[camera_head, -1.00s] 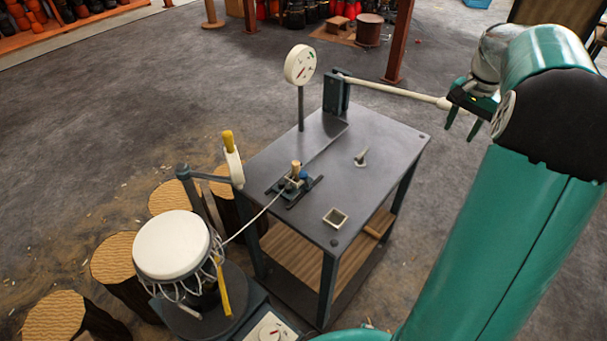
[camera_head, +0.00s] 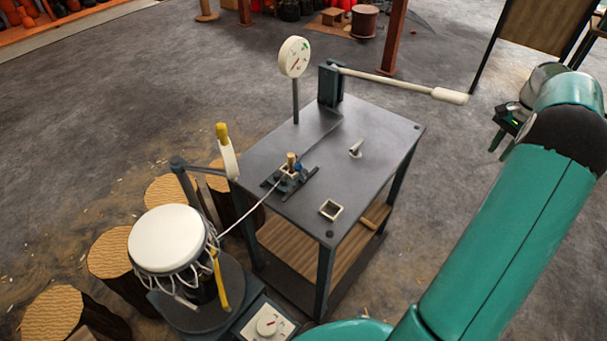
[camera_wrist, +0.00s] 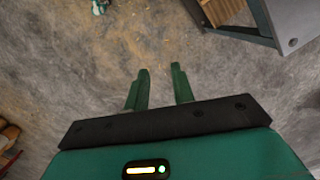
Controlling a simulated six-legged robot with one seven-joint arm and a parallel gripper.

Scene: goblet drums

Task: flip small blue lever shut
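The small blue lever (camera_head: 298,167) is on a dark clamp fitting (camera_head: 288,179) near the left edge of the grey table. A tan peg stands in the fitting beside it, and a white cord runs from it down to the drum (camera_head: 167,240). The lever is too small to tell its exact angle. My gripper (camera_head: 497,141) is at the right, well away from the table and the lever. In the wrist view its two green fingers (camera_wrist: 158,88) are apart with only bare floor between them.
The grey table (camera_head: 384,150) carries a long white-handled lever (camera_head: 448,96) reaching right, a round dial (camera_head: 294,57) on a post, a small square tray (camera_head: 331,209) and a small metal piece (camera_head: 356,149). Log stools (camera_head: 118,262) stand at left. Floor between table and gripper is clear.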

